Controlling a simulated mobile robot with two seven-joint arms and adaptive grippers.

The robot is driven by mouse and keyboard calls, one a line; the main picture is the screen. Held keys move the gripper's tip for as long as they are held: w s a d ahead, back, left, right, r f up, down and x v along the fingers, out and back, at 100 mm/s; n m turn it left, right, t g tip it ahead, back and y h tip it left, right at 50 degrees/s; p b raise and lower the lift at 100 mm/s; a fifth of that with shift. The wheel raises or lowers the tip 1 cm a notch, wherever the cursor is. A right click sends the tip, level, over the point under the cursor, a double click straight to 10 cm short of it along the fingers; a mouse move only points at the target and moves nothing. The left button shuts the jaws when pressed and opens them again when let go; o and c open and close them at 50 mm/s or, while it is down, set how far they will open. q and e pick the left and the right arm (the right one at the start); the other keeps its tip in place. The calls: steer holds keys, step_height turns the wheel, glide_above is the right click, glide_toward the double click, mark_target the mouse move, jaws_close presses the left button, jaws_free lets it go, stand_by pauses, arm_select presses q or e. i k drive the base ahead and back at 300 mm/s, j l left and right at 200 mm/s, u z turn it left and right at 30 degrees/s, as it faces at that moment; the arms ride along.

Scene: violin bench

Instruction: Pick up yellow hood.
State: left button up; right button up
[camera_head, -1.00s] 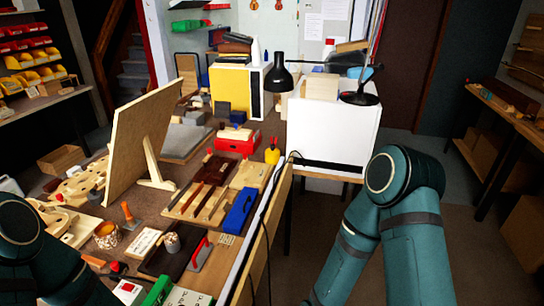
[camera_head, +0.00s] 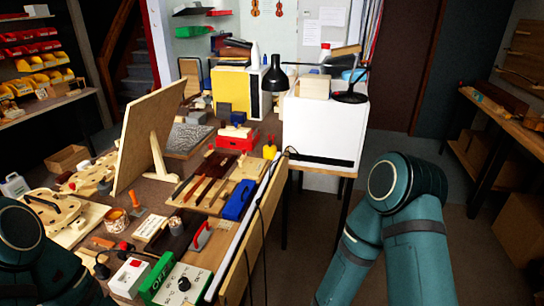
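I cannot tell for certain which thing is the yellow hood. A box with a flat yellow front (camera_head: 231,91) and a dark strip at its right stands at the back of the bench. A small yellow item with a red top (camera_head: 269,149) stands nearer, right of the red box. A black desk lamp (camera_head: 275,75) hangs its shade in front of the back items. My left arm shows at the lower left and my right arm at the lower right. Both grippers are outside the picture.
A wooden panel (camera_head: 145,135) stands tilted on the bench's left half. A white cabinet (camera_head: 322,128) is at the right rear. A red box (camera_head: 237,139), a blue case (camera_head: 239,200) and a green box (camera_head: 158,279) crowd the bench. Floor lies open between bench and right table.

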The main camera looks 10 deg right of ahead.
mark_target(270, 151)
steer(key=k+z, duration=0.15)
steer(key=z, duration=0.3)
steer(key=k+z, duration=0.1)
steer(key=z, duration=0.35)
steer(key=i+j+z, duration=0.1)
steer(key=i, duration=0.45)
steer(key=i+j, duration=0.15)
steer(key=i, duration=0.35)
steer(key=i+l+u, duration=0.15)
steer(key=i, duration=1.25)
